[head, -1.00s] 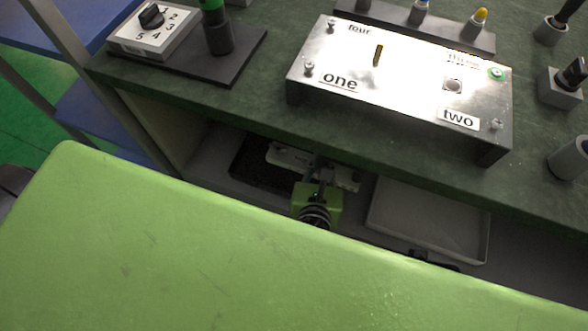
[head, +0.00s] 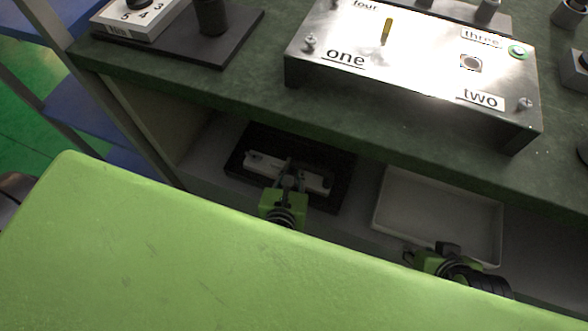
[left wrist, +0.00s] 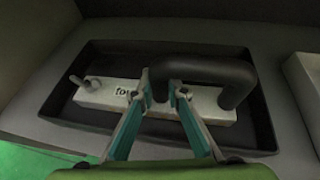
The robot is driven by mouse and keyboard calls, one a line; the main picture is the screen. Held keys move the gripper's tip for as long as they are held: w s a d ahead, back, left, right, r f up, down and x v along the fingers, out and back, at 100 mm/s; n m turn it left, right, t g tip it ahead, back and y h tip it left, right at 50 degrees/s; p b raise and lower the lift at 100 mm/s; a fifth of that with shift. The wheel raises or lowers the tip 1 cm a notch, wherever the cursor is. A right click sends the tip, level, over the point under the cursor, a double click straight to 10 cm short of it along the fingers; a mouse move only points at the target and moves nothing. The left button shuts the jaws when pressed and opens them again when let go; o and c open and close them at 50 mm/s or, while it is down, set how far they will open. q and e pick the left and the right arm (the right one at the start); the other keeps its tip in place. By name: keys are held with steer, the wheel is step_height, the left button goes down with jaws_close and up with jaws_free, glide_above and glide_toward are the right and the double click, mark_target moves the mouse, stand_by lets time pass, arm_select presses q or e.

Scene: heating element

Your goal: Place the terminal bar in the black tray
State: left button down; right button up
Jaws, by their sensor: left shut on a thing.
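The terminal bar, a light grey bar (head: 258,162) with a partly hidden label and a black arched handle (left wrist: 232,72), lies lengthwise within the outline of the black tray (head: 341,160). The bar (left wrist: 98,92) and tray (left wrist: 62,77) also show in the left wrist view. I cannot tell whether the bar touches the tray floor. My left gripper (head: 290,170) is over the bar's middle; in the left wrist view its fingers (left wrist: 164,90) are shut on the near leg of the handle. My right gripper (head: 430,252) is by the light tray's front edge, its fingers unclear.
An empty light grey tray (head: 391,205) stands on the shelf right of the black tray. The green worktop (head: 235,88) overhangs the shelf and carries a metal box (head: 415,88) with labels. A light green surface (head: 140,240) fills the foreground.

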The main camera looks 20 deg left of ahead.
steer(key=shift+w+a+r, duration=0.1)
steer(key=shift+w, duration=0.1)
arm_select(q)
steer(key=shift+f, duration=0.15)
arm_select(e)
steer(key=shift+w, duration=0.1)
arm_select(q)
steer(key=c, duration=2)
jaws_free()
